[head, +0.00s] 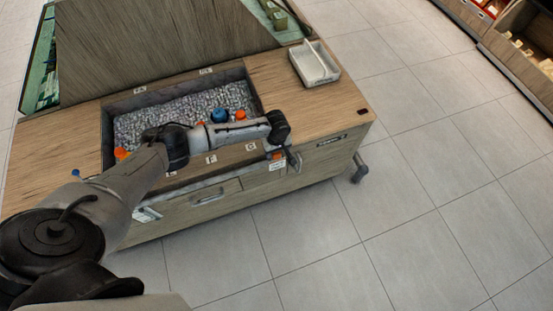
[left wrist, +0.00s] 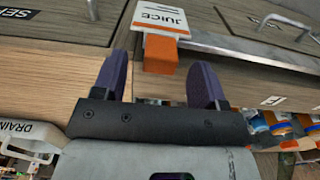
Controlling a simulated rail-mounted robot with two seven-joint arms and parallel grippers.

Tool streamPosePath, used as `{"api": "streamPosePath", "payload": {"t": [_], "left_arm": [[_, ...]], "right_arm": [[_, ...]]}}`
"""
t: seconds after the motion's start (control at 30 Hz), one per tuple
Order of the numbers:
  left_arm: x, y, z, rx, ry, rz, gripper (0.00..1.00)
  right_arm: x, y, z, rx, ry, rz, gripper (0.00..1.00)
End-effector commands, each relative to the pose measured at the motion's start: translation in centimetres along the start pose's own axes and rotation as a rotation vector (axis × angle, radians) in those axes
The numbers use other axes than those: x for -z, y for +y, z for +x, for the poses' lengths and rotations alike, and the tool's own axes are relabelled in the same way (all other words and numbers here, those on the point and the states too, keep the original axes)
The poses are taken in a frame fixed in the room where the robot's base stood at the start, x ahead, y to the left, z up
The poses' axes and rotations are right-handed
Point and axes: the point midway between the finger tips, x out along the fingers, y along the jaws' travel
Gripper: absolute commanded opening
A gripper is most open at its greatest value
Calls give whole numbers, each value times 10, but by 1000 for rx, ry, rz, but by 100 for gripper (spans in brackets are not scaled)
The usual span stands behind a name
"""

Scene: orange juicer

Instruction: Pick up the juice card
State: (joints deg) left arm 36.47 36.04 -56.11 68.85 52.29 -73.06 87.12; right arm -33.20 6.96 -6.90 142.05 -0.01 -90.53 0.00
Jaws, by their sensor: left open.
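The juice card (left wrist: 163,17) is white with an orange band and the word JUICE, and an orange block (left wrist: 160,55) adjoins it. In the left wrist view they are at the top centre, against the wooden cabinet front. My left gripper (left wrist: 161,72) is open, with one dark finger on each side of the orange block and gaps between. In the head view the card (head: 277,166) is small at the counter's front edge, beside my left gripper (head: 291,161), whose fingers are hard to make out there. My right gripper is not in view.
The wooden counter (head: 335,112) has a sunken bin of ice (head: 165,112) holding a blue item (head: 219,115) and orange-topped items. A white tray (head: 314,63) stands at the back right. A drawer handle (head: 208,198) projects from the front. The tiled floor (head: 430,190) is clear at right.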

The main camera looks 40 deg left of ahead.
Motion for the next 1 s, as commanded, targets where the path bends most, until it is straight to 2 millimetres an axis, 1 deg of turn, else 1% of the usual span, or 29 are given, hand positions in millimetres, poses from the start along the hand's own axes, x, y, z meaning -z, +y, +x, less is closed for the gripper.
{"api": "streamPosePath", "payload": {"t": [0.03,0.2,0.33,0.57,1.0], "left_arm": [[-1,0,10,1,0,0,66],[-2,0,26,1,-2,0,66],[-1,0,30,0,-1,0,66],[-1,0,30,0,-1,1,65],[-1,0,30,0,-1,0,23]], "right_arm": [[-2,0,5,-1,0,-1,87],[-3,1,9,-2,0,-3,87],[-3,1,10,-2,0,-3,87],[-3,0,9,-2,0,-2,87],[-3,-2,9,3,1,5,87]]}}
